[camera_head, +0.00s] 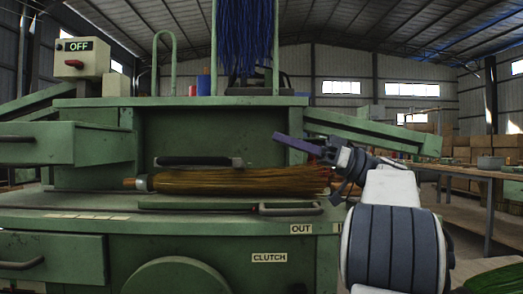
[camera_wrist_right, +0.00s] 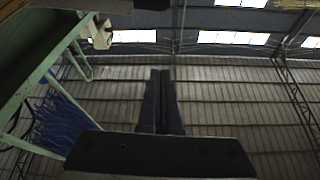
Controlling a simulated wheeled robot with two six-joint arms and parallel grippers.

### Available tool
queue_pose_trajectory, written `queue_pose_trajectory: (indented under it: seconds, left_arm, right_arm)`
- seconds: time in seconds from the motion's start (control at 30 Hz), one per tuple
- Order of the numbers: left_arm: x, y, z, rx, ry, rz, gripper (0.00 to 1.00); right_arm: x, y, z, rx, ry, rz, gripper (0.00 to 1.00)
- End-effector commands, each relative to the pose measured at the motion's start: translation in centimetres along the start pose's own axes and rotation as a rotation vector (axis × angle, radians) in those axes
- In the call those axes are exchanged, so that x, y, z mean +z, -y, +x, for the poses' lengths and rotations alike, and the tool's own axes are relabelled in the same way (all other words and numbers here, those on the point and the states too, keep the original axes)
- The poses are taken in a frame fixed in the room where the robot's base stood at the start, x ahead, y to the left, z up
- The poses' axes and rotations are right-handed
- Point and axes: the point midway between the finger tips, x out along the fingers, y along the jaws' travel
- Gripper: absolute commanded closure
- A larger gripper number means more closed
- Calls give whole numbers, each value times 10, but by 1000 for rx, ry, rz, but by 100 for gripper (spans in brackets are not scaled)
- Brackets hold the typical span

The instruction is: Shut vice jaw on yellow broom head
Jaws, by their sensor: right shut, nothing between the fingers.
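The yellow broom head (camera_head: 235,181) lies on its side on the green bench, its tied end and short orange stub (camera_head: 130,183) to the left and its reddish bristle tips to the right. A green jaw bar (camera_head: 200,206) with a loop handle (camera_head: 290,208) lies along its front side. A dark bar (camera_head: 200,161) rests along its upper back side. I cannot tell how tightly they grip it. My right gripper (camera_head: 282,138) is shut and empty, above and behind the bristle tips, apart from the jaw. Its closed fingers show in the right wrist view (camera_wrist_right: 161,76). My left gripper is out of view.
A green machine (camera_head: 210,130) fills the left and middle, with an open drawer (camera_head: 65,143) and a control box reading OFF (camera_head: 85,57). Blue bristles (camera_head: 243,35) hang above. A side table (camera_head: 465,172) stands right, with cardboard boxes (camera_head: 480,155) behind.

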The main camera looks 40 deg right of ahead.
Motion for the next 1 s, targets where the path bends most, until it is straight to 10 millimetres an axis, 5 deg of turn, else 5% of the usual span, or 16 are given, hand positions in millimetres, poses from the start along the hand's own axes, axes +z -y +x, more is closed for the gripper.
queue_pose_trajectory:
  seconds: [0.2,0.37,0.63,1.0]
  left_arm:
    - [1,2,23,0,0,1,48]
    - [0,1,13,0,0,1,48]
    - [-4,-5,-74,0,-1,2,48]
    - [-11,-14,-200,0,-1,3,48]
  right_arm:
    - [-1,1,-14,0,0,-1,100]
    - [-12,-2,-11,11,-2,20,100]
    - [-54,-48,26,168,-9,233,100]
    - [-63,-109,72,450,57,576,100]
